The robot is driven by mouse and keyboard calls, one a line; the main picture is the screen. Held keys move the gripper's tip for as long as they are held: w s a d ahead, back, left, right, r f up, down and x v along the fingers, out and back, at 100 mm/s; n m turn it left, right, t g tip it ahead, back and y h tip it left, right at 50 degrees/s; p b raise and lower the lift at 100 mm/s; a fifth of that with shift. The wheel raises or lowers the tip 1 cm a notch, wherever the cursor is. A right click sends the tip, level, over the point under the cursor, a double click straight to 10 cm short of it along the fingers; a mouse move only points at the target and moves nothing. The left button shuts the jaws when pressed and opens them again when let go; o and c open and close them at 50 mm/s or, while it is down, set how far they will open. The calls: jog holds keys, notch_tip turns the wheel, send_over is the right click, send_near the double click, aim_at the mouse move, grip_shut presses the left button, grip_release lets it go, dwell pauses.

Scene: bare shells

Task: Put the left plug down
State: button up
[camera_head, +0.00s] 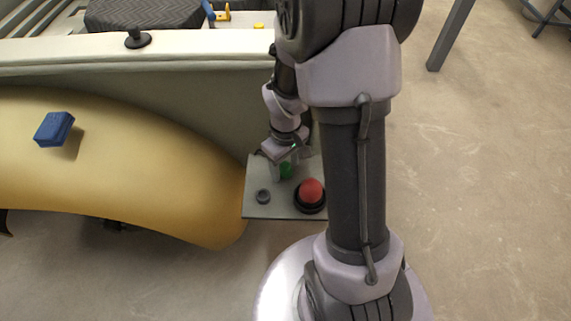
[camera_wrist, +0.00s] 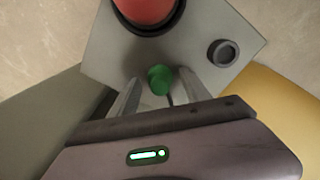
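A black knob-shaped plug (camera_head: 137,38) stands upright on the pale ledge at the upper left of the head view. My gripper (camera_head: 281,172) is well to its right and lower, over a small grey panel (camera_head: 256,207). In the wrist view, the fingers of my gripper (camera_wrist: 159,76) are apart, one on each side of a green knob (camera_wrist: 160,80). A narrow gap seems to show on both sides of the knob. The green knob also shows by the fingers in the head view (camera_head: 286,170). The wrist view does not show the black plug.
The panel also bears a red dome button (camera_head: 311,190) and a small dark round knob (camera_head: 263,196). A blue block (camera_head: 54,129) lies on the yellow curved shell (camera_head: 150,160). A dark patterned cushion (camera_head: 145,12) is behind the ledge. The floor at right is mostly clear.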

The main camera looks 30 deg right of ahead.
jog(key=shift+r, duration=0.15)
notch_tip(320, 180, up, 12)
jog(key=p, duration=0.6)
notch_tip(320, 180, up, 7)
jog(key=m+t, duration=0.2)
send_over(285, 164)
jog(key=a, duration=0.4)
jog(key=s+a+r+m+t+y, duration=0.2)
jog(key=s+a+r+m+t, duration=0.1)
jog(key=s+a+r, duration=0.7)
jog(key=shift+s+a+r+m+t, duration=0.3)
jog(key=shift+s+r+m+t, duration=0.1)
jog(key=shift+s+r+m, duration=0.35)
jog(key=shift+f, duration=0.1)
